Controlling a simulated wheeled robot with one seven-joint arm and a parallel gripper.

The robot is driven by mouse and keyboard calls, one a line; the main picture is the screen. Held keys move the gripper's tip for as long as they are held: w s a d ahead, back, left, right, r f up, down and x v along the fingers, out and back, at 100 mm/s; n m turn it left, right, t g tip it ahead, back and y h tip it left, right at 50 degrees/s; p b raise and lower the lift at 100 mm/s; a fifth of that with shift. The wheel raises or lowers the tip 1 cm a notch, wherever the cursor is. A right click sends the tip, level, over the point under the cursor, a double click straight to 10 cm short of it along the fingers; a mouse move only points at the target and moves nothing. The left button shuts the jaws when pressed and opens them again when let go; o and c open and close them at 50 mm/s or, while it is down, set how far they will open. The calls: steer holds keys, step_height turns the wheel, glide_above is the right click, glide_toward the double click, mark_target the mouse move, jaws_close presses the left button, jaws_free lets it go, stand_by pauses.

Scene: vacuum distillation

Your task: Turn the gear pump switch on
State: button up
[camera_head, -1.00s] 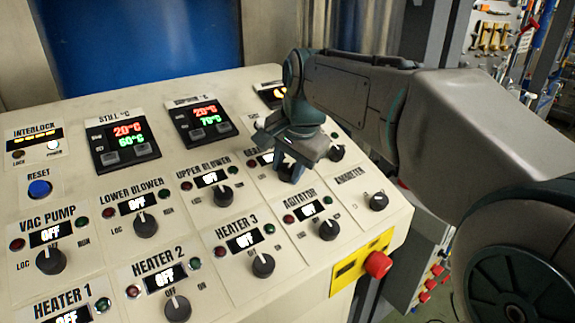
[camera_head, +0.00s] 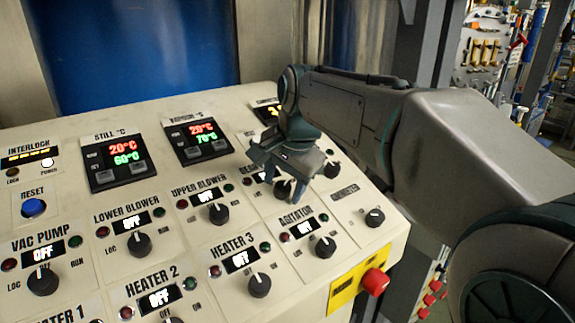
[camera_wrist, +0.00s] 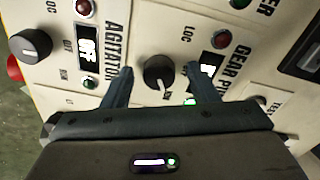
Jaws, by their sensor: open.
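The gear pump switch is a round black knob (camera_wrist: 158,72) beside the "GEAR PUMP" label in the wrist view. In the head view its knob (camera_head: 284,188) is partly hidden by my gripper (camera_head: 284,190). In the wrist view my gripper (camera_wrist: 158,74) is open, with one finger on either side of the knob; contact cannot be told. A white pointer mark on the knob faces the picture's lower edge, towards the small "RUN" or "ON" lettering. The lamp beside the finger (camera_wrist: 190,100) looks bright green. The pump's display (camera_wrist: 208,70) is mostly hidden by a finger.
The agitator knob (camera_head: 325,247) and its "OFF" display (camera_head: 303,228) are close in front. The upper blower knob (camera_head: 219,214) is to the left. A red stop button (camera_head: 375,281) projects from the yellow plate at the panel's front right.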

steer(key=v, duration=1.3)
steer(key=shift+s+r, duration=0.15)
steer(key=shift+r, duration=0.05)
